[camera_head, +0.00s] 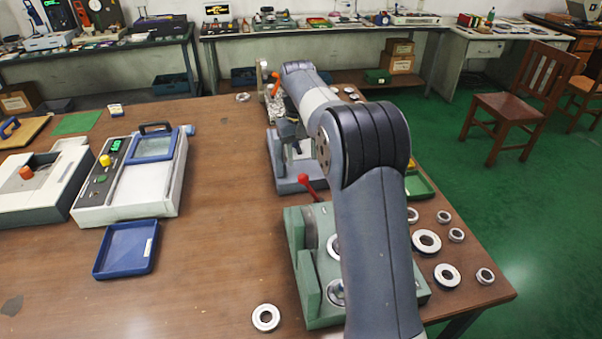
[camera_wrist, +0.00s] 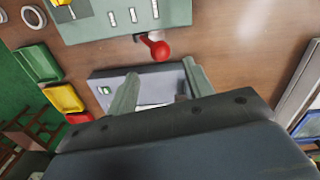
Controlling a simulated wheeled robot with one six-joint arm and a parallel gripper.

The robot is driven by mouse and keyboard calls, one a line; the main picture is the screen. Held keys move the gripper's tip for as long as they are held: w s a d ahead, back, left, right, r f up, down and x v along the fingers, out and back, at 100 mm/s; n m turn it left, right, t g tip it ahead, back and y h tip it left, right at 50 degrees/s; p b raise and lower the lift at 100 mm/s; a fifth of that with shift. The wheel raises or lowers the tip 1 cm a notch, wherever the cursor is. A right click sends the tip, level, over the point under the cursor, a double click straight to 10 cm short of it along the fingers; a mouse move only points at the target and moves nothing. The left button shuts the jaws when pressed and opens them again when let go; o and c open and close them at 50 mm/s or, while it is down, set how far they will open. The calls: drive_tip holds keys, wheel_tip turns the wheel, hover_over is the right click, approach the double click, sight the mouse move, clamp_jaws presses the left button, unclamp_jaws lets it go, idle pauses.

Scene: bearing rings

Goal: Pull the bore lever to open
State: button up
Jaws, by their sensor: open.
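A lever with a red knob (camera_head: 309,187) stands up from the green machine (camera_head: 302,262) at the front of the table. I take it to be the bore lever; an orange-handled lever (camera_head: 273,83) stands farther back. In the wrist view the red knob (camera_wrist: 158,47) is just beyond my fingertips, roughly centred between them. My gripper (camera_wrist: 160,69) is open and empty, apart from the knob. In the head view my gripper is mostly hidden by my arm, over the grey device (camera_head: 290,182) behind the green machine.
Several bearing rings (camera_head: 427,241) lie right of the green machine; one ring (camera_head: 266,317) lies in front. Green, yellow and red trays (camera_wrist: 62,97) show beside my gripper in the wrist view. A blue tray (camera_head: 126,249) lies left; the table between it and the green machine is clear.

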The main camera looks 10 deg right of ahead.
sight(303, 174)
wheel_tip(303, 174, down, 7)
drive_tip(key=shift+d+f, duration=0.1)
drive_tip(key=shift+d, duration=0.05)
drive_tip(key=shift+c, duration=0.6)
clamp_jaws()
